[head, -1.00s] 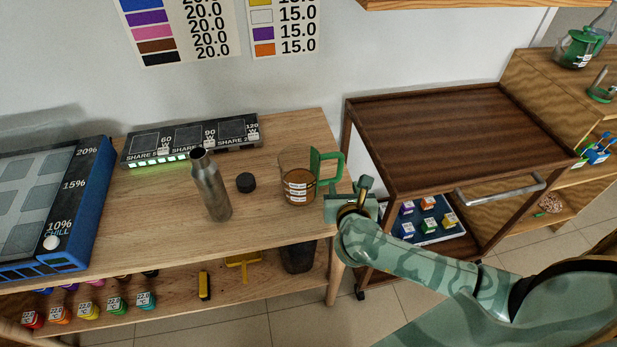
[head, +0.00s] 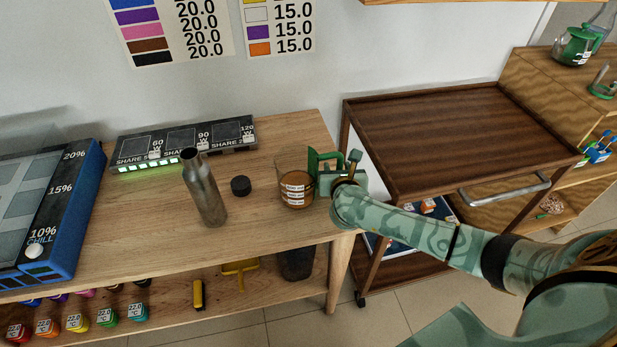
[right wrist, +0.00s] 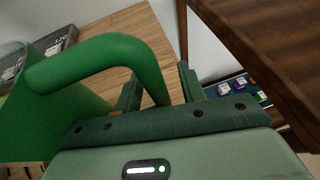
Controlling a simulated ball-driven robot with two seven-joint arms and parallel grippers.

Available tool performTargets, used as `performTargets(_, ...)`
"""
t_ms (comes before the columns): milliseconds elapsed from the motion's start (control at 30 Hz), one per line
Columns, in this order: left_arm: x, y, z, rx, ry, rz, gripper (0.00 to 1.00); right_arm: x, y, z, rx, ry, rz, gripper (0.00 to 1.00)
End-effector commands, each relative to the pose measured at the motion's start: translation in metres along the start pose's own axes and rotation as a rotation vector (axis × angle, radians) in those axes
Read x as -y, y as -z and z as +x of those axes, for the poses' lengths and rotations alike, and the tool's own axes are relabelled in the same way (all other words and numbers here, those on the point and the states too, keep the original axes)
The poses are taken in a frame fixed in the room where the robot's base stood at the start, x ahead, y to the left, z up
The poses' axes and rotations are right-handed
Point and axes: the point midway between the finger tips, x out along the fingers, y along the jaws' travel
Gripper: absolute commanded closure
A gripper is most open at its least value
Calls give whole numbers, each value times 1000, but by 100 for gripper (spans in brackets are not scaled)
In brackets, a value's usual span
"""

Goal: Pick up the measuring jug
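The measuring jug (head: 294,192) is a clear vessel with brownish contents, white labels and a green handle. It stands upright near the right end of the wooden table. In the right wrist view its green handle (right wrist: 105,48) arches in from the left and comes down between my fingers. My right gripper (head: 333,178) is at the handle side of the jug. In the right wrist view the right gripper (right wrist: 160,90) is open, with a finger on each side of the handle and a gap at the right finger. My left gripper is not in view.
A metal bottle (head: 204,190) and a black cap (head: 240,186) stand left of the jug. A charging strip (head: 186,143) lies behind them, and a blue device (head: 62,225) is at far left. A dark wooden cart (head: 440,135) stands right of the table.

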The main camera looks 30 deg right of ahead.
Motion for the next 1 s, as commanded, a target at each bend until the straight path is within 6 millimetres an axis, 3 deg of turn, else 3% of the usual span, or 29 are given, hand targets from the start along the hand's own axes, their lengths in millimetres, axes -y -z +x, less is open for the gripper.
performTargets(33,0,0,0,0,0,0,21,0,0,0,0,0,0,73)
performTargets(133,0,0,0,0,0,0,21,0,0,0,0,0,0,100)
performTargets(667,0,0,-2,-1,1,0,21,0,-5,-2,2,0,2,100)
performTargets(1000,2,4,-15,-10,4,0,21,-1,-34,-15,4,-2,3,100)
